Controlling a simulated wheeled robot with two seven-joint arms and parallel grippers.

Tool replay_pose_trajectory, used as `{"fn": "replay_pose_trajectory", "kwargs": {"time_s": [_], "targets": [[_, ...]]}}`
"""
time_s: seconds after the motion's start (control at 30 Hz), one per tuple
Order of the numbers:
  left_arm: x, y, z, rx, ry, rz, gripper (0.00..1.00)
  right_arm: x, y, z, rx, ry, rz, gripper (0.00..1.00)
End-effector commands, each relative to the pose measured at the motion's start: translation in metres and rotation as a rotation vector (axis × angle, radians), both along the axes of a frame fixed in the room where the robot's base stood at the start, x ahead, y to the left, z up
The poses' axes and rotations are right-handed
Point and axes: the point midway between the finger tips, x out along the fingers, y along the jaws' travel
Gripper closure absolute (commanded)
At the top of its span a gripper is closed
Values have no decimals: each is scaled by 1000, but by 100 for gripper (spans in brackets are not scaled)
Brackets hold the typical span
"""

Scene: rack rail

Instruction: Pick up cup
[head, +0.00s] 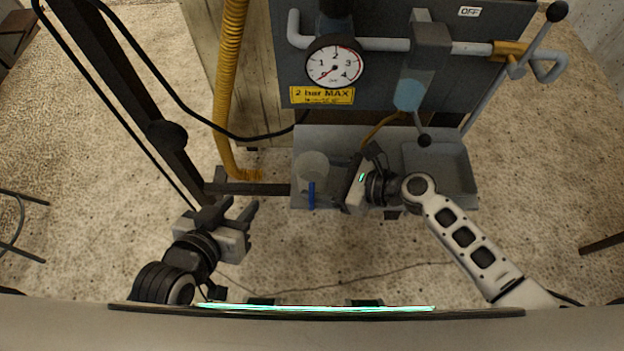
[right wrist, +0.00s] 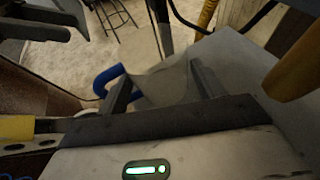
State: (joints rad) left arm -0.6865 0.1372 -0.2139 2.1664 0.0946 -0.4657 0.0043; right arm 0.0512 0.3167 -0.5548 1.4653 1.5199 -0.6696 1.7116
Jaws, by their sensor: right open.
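The cup (head: 312,165) is pale and translucent with a blue handle. In the head view it stands at the left part of a grey tray-like shelf (head: 300,135), its handle toward me. My right gripper (head: 344,187) is just right of the cup; its fingertips are hard to make out there. In the right wrist view the cup (right wrist: 165,84) shows between and beyond the two spread fingers of my right gripper (right wrist: 163,84), with the handle at left. I cannot tell whether they touch. My left gripper (head: 232,212) is left of the shelf, empty, its fingers apart.
Behind the shelf is a grey panel (head: 385,95) with a pressure gauge (head: 334,66), pipes and a blue-bowled filter (head: 409,95). A lever with a black knob (head: 424,140) hangs over the shelf. A yellow hose (head: 229,80) and a dark post (head: 125,95) stand at left.

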Motion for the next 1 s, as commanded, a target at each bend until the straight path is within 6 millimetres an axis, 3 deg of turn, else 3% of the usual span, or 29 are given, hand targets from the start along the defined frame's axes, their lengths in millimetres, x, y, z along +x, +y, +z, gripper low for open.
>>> {"fn": "replay_pose_trajectory", "kwargs": {"time_s": [0.13,0.4,0.53,1.0], "targets": [[0,0,-2,-5,0,1,64,6,15,-7,0,0,-1,32],[-3,0,-3,-6,7,2,64,7,17,-8,-1,0,0,32],[-4,0,-3,-7,8,2,64,7,17,-8,-1,0,0,66],[-2,0,6,-3,1,3,64,7,17,-1,0,0,-1,66]]}}
